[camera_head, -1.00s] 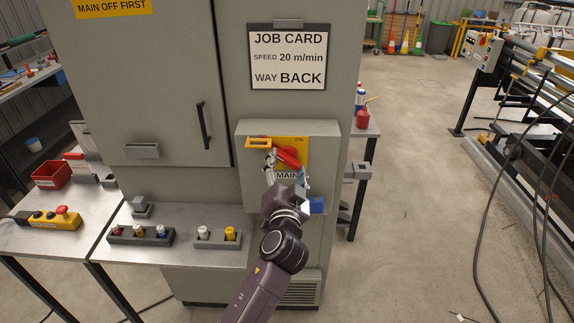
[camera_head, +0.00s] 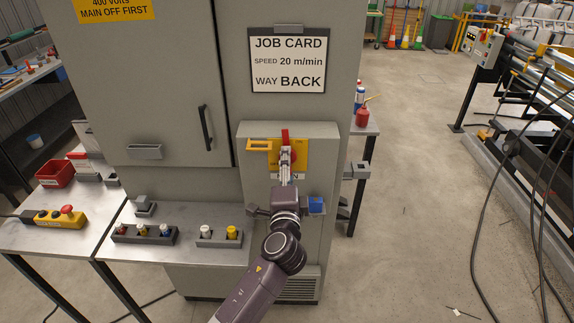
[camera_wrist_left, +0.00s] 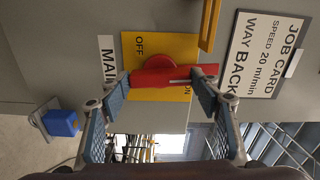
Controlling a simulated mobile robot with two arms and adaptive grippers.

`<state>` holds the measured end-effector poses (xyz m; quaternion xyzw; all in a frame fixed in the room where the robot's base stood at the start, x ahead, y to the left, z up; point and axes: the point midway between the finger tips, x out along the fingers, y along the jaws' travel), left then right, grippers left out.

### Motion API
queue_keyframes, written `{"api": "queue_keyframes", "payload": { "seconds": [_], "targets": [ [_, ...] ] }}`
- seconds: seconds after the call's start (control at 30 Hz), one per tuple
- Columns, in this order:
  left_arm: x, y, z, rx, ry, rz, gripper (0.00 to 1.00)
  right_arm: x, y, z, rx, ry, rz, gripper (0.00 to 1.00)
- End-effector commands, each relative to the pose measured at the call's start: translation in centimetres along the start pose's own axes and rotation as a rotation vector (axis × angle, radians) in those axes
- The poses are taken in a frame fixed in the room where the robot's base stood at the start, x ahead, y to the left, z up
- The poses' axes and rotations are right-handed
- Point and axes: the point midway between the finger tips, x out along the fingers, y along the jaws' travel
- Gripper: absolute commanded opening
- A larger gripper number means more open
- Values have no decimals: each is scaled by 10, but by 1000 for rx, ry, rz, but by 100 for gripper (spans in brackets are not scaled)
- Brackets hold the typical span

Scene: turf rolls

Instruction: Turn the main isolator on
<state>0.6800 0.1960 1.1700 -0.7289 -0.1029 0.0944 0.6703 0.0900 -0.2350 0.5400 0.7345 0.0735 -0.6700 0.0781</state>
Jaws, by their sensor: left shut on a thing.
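The main isolator is a yellow plate (camera_head: 301,150) with a red rotary handle (camera_head: 285,136) on a grey box (camera_head: 318,165) of the cabinet. The red handle stands about upright, its end near the plate's top by the ON marking. In the left wrist view the handle (camera_wrist_left: 160,77) lies nearly level across the yellow plate (camera_wrist_left: 160,47), with OFF and ON legible. My left gripper (camera_head: 286,165) is shut on the handle; in the left wrist view its fingers (camera_wrist_left: 162,88) sit at the handle's two ends. It partly hides the MAIN label. My right gripper is not in view.
A yellow hasp (camera_head: 259,146) sits left of the plate and a blue block (camera_head: 317,205) below right. A steel bench (camera_head: 190,240) with several knobs stands at left. A job card (camera_head: 288,60) hangs above. Open floor (camera_head: 420,200) lies right.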

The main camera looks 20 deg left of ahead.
Motion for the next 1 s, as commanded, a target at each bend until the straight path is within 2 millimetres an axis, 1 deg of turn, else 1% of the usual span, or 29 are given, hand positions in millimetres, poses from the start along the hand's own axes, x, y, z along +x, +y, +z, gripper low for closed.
{"api": "queue_keyframes", "payload": {
  "seconds": [0.3, 0.77, 0.8, 0.93, 1.0],
  "targets": [
    [0, 1, 0, 90, 0, 3, 33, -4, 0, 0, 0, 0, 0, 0],
    [0, 2, 0, 104, 0, 3, 34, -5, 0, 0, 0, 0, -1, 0],
    [0, 2, 0, 103, 0, 3, 61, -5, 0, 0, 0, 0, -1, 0],
    [0, 2, 0, 102, 0, 2, 75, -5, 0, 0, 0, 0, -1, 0],
    [0, 1, 0, 101, 0, 2, 75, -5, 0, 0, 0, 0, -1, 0]
  ]
}}
